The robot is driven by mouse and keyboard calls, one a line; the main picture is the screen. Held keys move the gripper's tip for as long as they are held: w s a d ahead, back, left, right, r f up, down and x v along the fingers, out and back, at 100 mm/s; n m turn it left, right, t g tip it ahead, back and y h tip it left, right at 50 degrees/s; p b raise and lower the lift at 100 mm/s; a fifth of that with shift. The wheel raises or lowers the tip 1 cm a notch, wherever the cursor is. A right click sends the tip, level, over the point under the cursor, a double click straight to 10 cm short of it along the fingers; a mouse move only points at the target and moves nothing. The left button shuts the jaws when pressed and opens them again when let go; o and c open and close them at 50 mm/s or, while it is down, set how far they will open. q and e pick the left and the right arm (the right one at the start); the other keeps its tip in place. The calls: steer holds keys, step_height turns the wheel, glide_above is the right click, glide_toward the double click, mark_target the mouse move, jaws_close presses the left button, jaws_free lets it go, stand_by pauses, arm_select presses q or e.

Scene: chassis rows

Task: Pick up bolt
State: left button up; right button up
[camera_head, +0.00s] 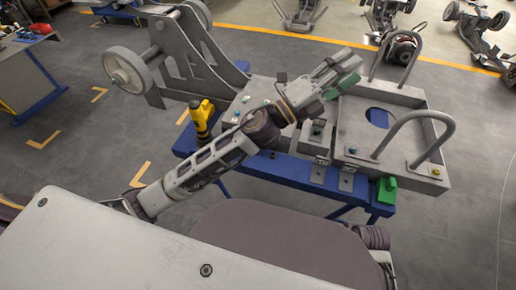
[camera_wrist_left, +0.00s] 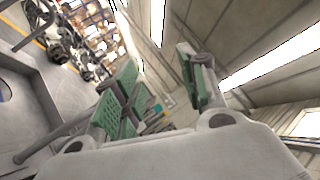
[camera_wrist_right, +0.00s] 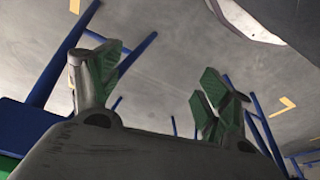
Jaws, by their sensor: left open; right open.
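Small teal bolt heads show on the grey chassis in the head view: one bolt (camera_head: 317,130) on a bracket near the middle, another bolt (camera_head: 352,151) on the tray's near left corner. A yellowish bolt (camera_head: 436,171) sits at the tray's right corner. I cannot tell which one the task means. My left gripper (camera_head: 345,72) is above the chassis, fingers pointing up and right; it is open and empty in the left wrist view (camera_wrist_left: 158,80). My right gripper (camera_wrist_right: 160,75) is open and empty in its wrist view, over floor and blue legs.
The grey chassis tray (camera_head: 400,171) has two raised hoop bars (camera_head: 446,125). It rests on a blue stand (camera_head: 290,168). A yellow and black tool (camera_head: 200,117) stands at left. A green block (camera_head: 387,188) is at the stand's right corner. A wheel (camera_head: 127,70) stands behind.

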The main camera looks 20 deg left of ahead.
arm_select(q)
steer(key=s+d+f+m+g+h, duration=0.25)
steer(key=s+d+m+g, duration=0.5)
steer(key=m+g, duration=0.65)
step_height(320, 180, down, 11)
steer(key=a+m+g+y, duration=0.2)
steer(key=m+g+y, duration=0.1)
steer(key=m+y, duration=0.45)
steer(key=w+a+f+m+y, duration=0.35)
steer(key=a+f+y, duration=0.25)
steer(key=a+f, duration=0.25)
steer(key=w+a+t+y, duration=0.1)
steer(key=w+a+y, duration=0.2)
steer(key=a, duration=0.5)
steer(key=w+a+t+y, duration=0.1)
steer(key=w+a+y, duration=0.2)
steer(key=a, duration=0.6)
steer(key=shift+w+r+y, duration=0.15)
steer(key=shift+w+y, duration=0.1)
steer(key=shift+y, duration=0.45)
arm_select(e)
steer(key=s+a+f+g, duration=0.1)
steer(key=s+f, duration=0.2)
steer(key=f, duration=1)
steer(key=shift+a, duration=0.15)
arm_select(q)
steer(key=shift+a, duration=0.1)
